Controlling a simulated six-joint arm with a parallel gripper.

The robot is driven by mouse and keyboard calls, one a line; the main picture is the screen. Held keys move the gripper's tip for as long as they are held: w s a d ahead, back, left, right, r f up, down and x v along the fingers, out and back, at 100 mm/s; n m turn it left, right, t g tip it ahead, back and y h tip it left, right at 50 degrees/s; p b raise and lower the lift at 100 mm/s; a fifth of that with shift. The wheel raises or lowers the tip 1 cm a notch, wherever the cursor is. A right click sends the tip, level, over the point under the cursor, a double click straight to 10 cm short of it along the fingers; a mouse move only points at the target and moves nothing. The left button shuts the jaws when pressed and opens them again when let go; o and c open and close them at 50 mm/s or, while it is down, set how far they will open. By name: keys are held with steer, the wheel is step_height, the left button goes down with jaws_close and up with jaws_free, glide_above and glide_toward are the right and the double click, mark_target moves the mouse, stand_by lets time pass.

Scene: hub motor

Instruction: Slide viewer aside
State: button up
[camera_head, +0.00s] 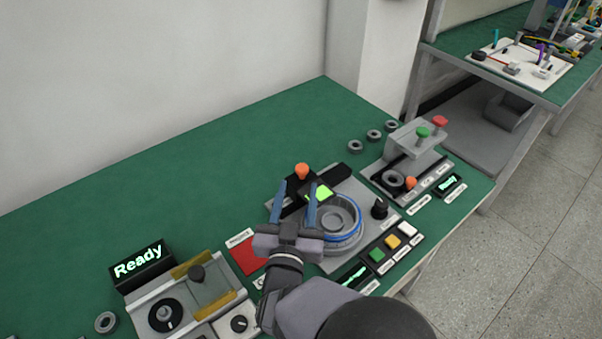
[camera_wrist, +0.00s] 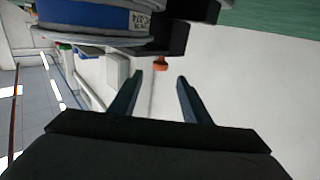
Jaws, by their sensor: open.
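The viewer, a dark block with a lit green screen (camera_head: 319,193), sits on a black rail on the middle grey station. An orange knob (camera_head: 302,171) stands at its far side. My gripper (camera_head: 297,184) is open, its two blue-grey fingers pointing toward the knob. In the wrist view, the orange knob (camera_wrist: 161,62) lies just beyond and between the fingertips (camera_wrist: 160,76), apparently untouched. The viewer's dark body (camera_wrist: 168,42) shows above it there. The round hub with a blue band (camera_head: 345,236) lies beside the viewer, partly hidden by my gripper.
A station with red and green buttons (camera_head: 422,133) stands to the right. A "Ready" display (camera_head: 142,262) and a fixture with yellow strips (camera_head: 222,304) are at left. Coloured push buttons (camera_head: 392,241) line the near edge. The green table (camera_head: 200,180) is clear at the back left.

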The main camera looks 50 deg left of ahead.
mark_target(301, 172)
steer(key=shift+p+x, duration=0.55)
steer(key=shift+x, duration=2.65)
steer(key=shift+f, duration=0.1)
steer(key=shift+c, duration=0.5)
